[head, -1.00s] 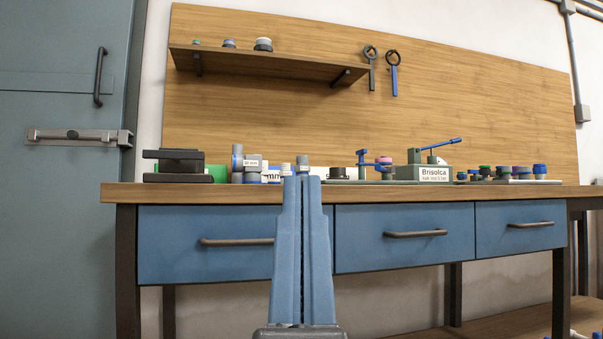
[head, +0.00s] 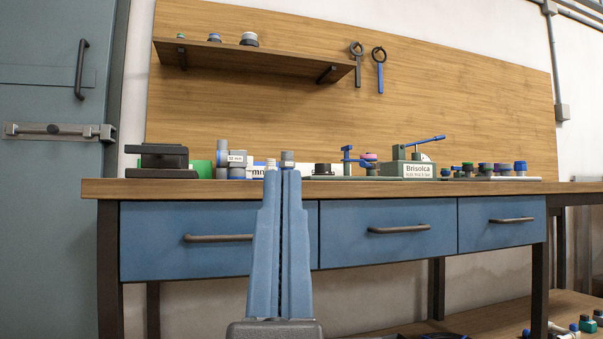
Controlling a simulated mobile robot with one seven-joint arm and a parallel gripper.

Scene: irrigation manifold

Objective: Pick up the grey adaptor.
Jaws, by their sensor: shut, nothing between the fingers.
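My gripper (head: 283,174) points away from me in front of the workbench, with its two long blue fingers together and nothing between them. Its tips overlap the bench's front edge in the picture. Several grey fittings stand on the bench: a tall grey one (head: 222,155) and a labelled one (head: 237,158) left of the tips, and a small grey one with a blue band (head: 287,158) just behind the tips. I cannot tell which of them is the grey adaptor. The fingers hide part of the bench edge and drawer front.
The wooden bench top (head: 400,187) carries a black block (head: 162,158), a Brisolca box (head: 407,170) and a row of coloured fittings (head: 487,170) at right. A wall shelf (head: 255,60) holds small caps. More fittings (head: 585,324) lie on the low shelf, bottom right.

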